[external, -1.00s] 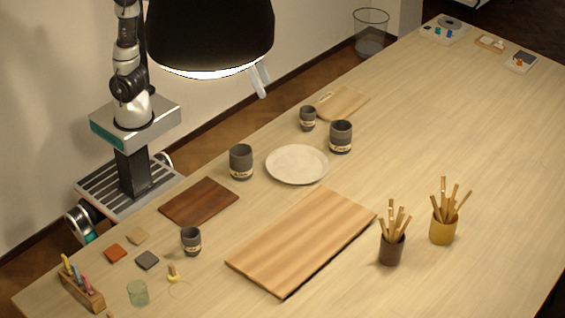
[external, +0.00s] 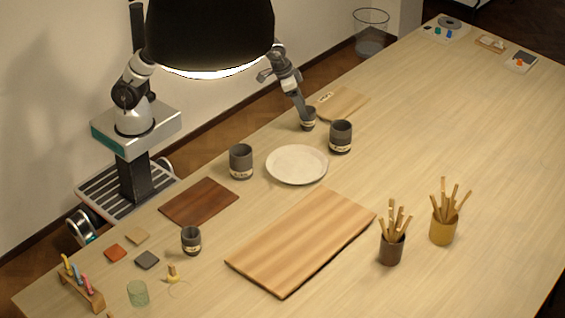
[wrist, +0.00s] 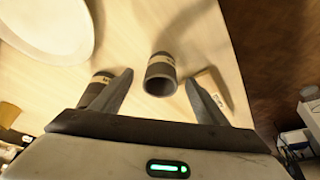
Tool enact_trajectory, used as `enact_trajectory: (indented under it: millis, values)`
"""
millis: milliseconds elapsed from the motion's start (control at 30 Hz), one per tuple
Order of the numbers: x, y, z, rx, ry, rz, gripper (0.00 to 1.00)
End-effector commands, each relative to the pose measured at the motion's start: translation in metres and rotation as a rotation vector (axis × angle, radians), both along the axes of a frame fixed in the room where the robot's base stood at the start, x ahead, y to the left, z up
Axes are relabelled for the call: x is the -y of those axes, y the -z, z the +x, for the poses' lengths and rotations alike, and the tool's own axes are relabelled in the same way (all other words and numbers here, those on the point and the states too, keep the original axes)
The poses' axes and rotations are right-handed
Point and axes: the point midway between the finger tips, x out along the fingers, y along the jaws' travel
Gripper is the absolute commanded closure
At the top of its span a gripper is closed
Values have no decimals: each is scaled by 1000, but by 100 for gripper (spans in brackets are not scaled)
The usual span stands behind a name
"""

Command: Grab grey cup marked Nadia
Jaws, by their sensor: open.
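Several grey cups with pale name labels stand on the table; the names are too small to read, so I cannot tell which is Nadia's. My gripper (external: 303,111) is open, pointing down at the small back cup (external: 309,121), partly hiding it. In the wrist view this cup (wrist: 160,78) shows between the spread fingertips (wrist: 159,77), with no visible grip on it. A larger cup (external: 340,138) stands just right of it; in the wrist view a cup (wrist: 101,78) is partly behind the left finger. Other grey cups stand left of the plate (external: 241,163) and nearer the front left (external: 191,242).
A white plate (external: 297,165) lies near the cups. A small labelled board (external: 345,103) lies close behind the back cup. A large board (external: 300,242), a brown board (external: 199,202) and two stick holders (external: 391,250) (external: 443,228) are farther off. The right of the table is mostly clear.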

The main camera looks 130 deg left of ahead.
Motion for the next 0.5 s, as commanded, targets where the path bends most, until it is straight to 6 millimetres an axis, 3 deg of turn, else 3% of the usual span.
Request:
enact_trajectory:
  millis: [167, 500]
  values:
    - [-3, 10, 3, 0, 0, -1, 33]
    - [-18, 51, 14, -1, 0, -1, 33]
